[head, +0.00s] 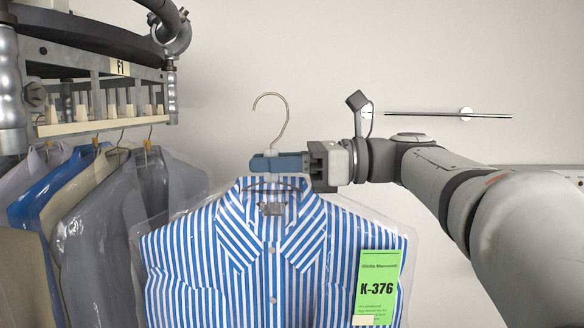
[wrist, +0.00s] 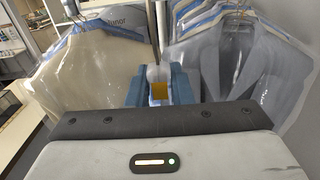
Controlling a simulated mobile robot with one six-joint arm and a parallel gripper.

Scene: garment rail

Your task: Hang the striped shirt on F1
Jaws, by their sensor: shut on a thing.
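The striped shirt (head: 235,255) is blue and white, in a clear cover with a green K-376 tag (head: 378,285). It hangs from a wire hanger whose hook (head: 272,115) points up, free of any rail. My gripper (head: 278,163) is shut on the hanger's neck, just above the collar. In the wrist view the blue fingers (wrist: 158,88) close around the neck; the shirt is hidden there. The rail section F1 (head: 118,67) carries its label at the upper left in the head view, left of the hook and at a slightly greater height.
Several covered garments (head: 85,200) hang under the F1 section, left of the shirt. In the wrist view a pale covered garment (wrist: 85,70) and a grey jacket (wrist: 240,65) hang on either side of the fingers. A wall rod (head: 450,114) is at the right.

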